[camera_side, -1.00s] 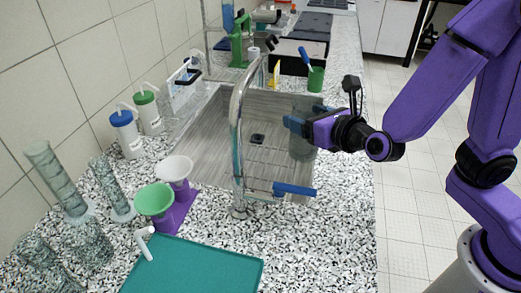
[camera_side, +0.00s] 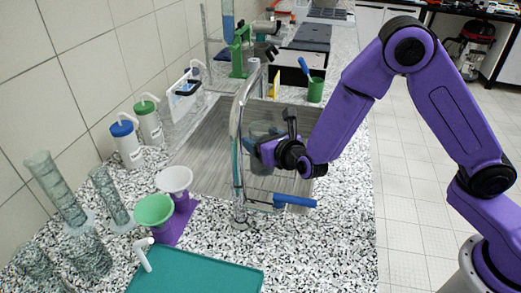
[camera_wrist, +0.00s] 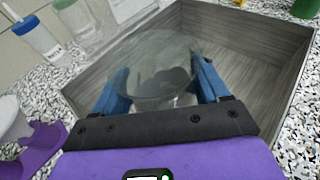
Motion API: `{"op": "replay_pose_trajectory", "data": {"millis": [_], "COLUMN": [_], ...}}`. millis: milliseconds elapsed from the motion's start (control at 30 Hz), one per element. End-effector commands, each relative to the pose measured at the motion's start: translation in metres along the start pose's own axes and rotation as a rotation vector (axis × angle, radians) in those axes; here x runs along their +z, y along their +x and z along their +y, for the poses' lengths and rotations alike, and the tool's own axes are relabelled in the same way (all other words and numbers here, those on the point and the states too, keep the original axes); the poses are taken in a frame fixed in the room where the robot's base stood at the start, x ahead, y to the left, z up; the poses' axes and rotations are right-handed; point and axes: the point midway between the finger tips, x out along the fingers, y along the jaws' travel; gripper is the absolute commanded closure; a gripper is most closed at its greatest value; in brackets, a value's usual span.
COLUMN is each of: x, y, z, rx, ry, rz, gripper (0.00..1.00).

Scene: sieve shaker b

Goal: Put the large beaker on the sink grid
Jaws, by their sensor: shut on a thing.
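The large beaker (camera_wrist: 155,62) is clear glass and sits between the two blue fingers of my gripper (camera_wrist: 165,85) in the wrist view, its round rim facing the camera. In the side view the beaker (camera_side: 267,122) is faint, looks roughly upright, and is over the sink behind the tap. My gripper (camera_side: 262,150) is shut on it from the right side.
Funnels on a purple stand (camera_side: 175,222), glass cylinders (camera_side: 55,187) and wash bottles (camera_side: 126,146) stand at left. A green cup (camera_side: 315,86) is behind right.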

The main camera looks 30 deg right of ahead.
Motion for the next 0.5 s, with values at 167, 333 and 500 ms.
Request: {"op": "replay_pose_trajectory", "data": {"millis": [167,333,500], "x": [-0.006,-0.026,-0.035], "y": [0.009,0.015,0.018], "z": [0.002,0.002,0.003], "rx": [-0.001,-0.002,0.001], "ry": [0.000,-0.002,0.000], "rz": [0.000,0.001,-0.001], "gripper": [0.61,0.61,0.61]}}
